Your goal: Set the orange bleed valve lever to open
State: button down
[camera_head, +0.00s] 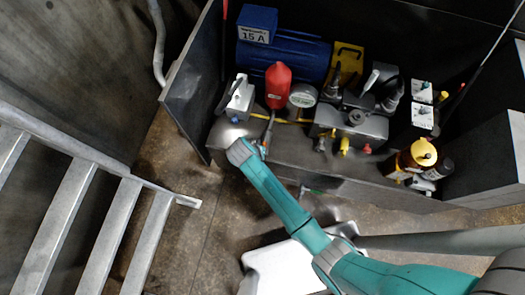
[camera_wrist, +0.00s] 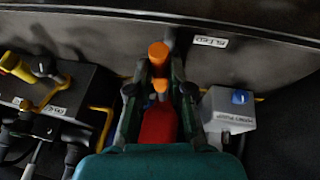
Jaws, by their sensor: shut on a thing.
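In the wrist view, the fingers of my gripper (camera_wrist: 161,66) stand on either side of an orange lever end (camera_wrist: 158,52), which I take as the bleed valve lever. My gripper is shut on it. A smaller orange part (camera_wrist: 160,86) also shows between the fingers. The valve body and the lever's angle are hidden by the fingers. In the head view, my gripper (camera_head: 262,146) is at the front wall of the compactor's equipment bay, below the red bottle. The lever cannot be made out there.
A red bottle (camera_head: 277,85) stands behind my gripper. A grey hand pump box (camera_head: 238,100) is to its left. A valve block (camera_head: 350,123) with hoses and yellow fittings is to the right. A blue motor (camera_head: 290,55) lies behind. A yellow-capped bottle (camera_head: 423,153) stands far right.

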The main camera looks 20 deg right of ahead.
dwell(0.3)
jog(key=c, duration=1.1)
grip_release()
jog(key=v, duration=1.2)
